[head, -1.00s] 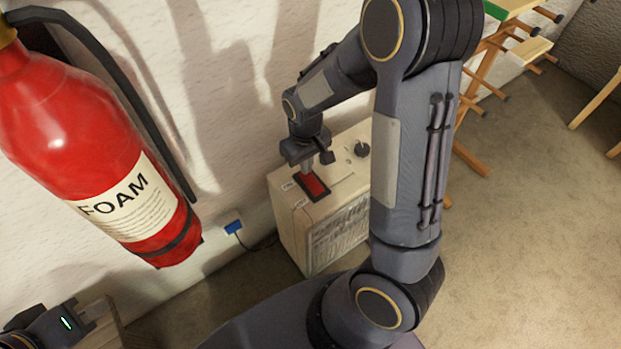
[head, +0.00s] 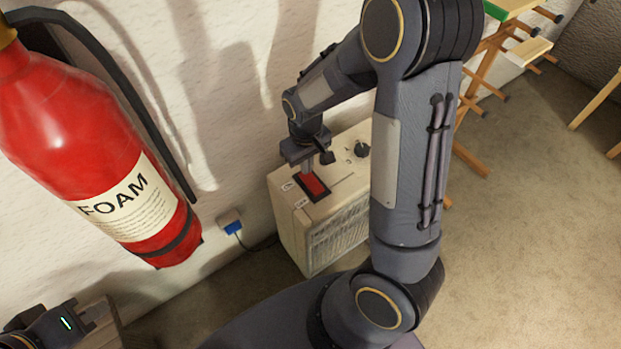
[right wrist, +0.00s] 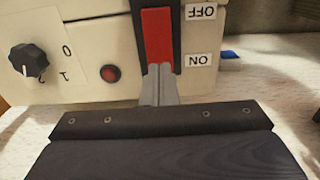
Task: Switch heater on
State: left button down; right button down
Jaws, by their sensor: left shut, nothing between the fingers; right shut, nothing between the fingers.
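The heater (head: 340,230) is a cream box on the floor by the wall, with a grille on its front. Its top carries a red rocker switch (head: 314,186) in a black frame and a dark knob (head: 362,149). In the right wrist view the switch (right wrist: 157,38) has OFF and ON labels beside it. My right gripper (right wrist: 159,72) is shut, its fingertips at the ON end of the switch; I cannot tell how hard they touch. A small round red lamp or button (right wrist: 110,74) sits between switch and knob. My left gripper (head: 95,312) is shut at the lower left.
A red foam extinguisher (head: 90,150) hangs on the wall at left. A blue plug (head: 232,227) with a dark cable is at the wall beside the heater. A wooden rack (head: 490,70) stands behind right.

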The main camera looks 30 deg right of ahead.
jog(key=shift+f+b, duration=0.8)
jog(key=shift+f, duration=0.2)
dwell(0.8)
jog(key=shift+r, duration=0.1)
notch_tip(320, 180, up, 7)
jog(key=p, duration=0.6)
dwell(0.6)
jog(key=s+a+r+m+t+y+p, duration=0.1)
jog(key=s+r+p, duration=0.5)
jog(key=r, duration=0.7)
jog(key=s+a+r+m+t+y+p, duration=0.1)
jog(key=s+a+r+t+y+p, duration=0.1)
jog(key=s+r, duration=0.9)
jog(key=shift+a+r+m+t+y+p, duration=0.35)
jog(key=shift+a+r+t+p, duration=0.2)
jog(key=shift+r+t+p, duration=1.05)
jog(key=shift+r+g+p, duration=0.15)
jog(key=shift+g+p, duration=0.15)
jog(key=shift+p, duration=0.05)
